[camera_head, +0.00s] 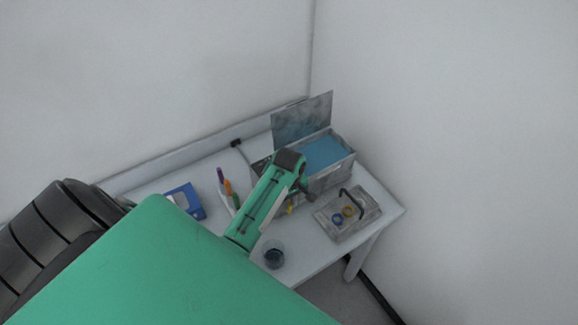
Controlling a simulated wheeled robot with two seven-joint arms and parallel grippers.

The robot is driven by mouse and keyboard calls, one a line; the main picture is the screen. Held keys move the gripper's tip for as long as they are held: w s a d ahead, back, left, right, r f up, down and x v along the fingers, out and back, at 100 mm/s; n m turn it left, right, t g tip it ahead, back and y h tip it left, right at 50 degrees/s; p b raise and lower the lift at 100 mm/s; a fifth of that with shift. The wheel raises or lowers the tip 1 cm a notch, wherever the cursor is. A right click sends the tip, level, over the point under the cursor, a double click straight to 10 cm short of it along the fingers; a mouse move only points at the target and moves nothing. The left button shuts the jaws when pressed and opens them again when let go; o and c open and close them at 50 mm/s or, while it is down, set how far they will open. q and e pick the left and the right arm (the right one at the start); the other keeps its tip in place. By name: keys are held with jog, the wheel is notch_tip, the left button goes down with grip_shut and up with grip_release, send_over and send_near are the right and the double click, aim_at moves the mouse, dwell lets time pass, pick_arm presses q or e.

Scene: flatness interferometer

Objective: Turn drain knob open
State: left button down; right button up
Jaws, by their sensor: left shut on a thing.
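A grey tank (335,172) with blue liquid (322,153) inside stands at the back of the table, its lid panel (302,118) raised upright behind it. My left arm comes in from the lower left and ends at the tank's front side. My left gripper (308,192) is there, shut, apparently on the drain knob; the knob itself is too small and covered to make out. A small yellow part (291,209) shows just below the gripper. Whether the drain is open cannot be seen. My right gripper is not in view.
A clear cup (274,255) with dark contents stands at the table's front. A grey plate (365,213) with a black handle and two rings lies right. A blue box (184,201) and a holder with coloured pens (227,186) stand left. White walls close off the back and right.

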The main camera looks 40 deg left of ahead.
pick_arm(q)
jog(key=shift+s, duration=0.1)
jog(key=s+f+t+h+b, duration=0.1)
jog(key=t+b, duration=0.1)
jog(key=t, duration=0.1)
jog(key=s+a+f+t+h+b, duration=0.1)
jog(key=t+h+b, duration=0.1)
jog(key=t+b, duration=0.1)
jog(key=s+t+h+b, duration=0.1)
jog(key=t+b, duration=0.2)
jog(key=t, duration=0.2)
jog(key=shift+a+f, duration=0.2)
jog(key=shift+f, duration=0.2)
jog(key=t+b, duration=0.1)
jog(key=b, duration=0.2)
jog(key=t+h+b, duration=0.1)
jog(key=b, duration=0.3)
jog(key=f+t+h+b, duration=0.1)
jog(key=b, duration=0.3)
jog(key=shift+s+t, duration=0.25)
jog(key=shift+t, duration=0.05)
jog(key=shift+t+b, duration=0.3)
jog(key=shift+b, duration=1.05)
jog(key=shift+r, duration=0.1)
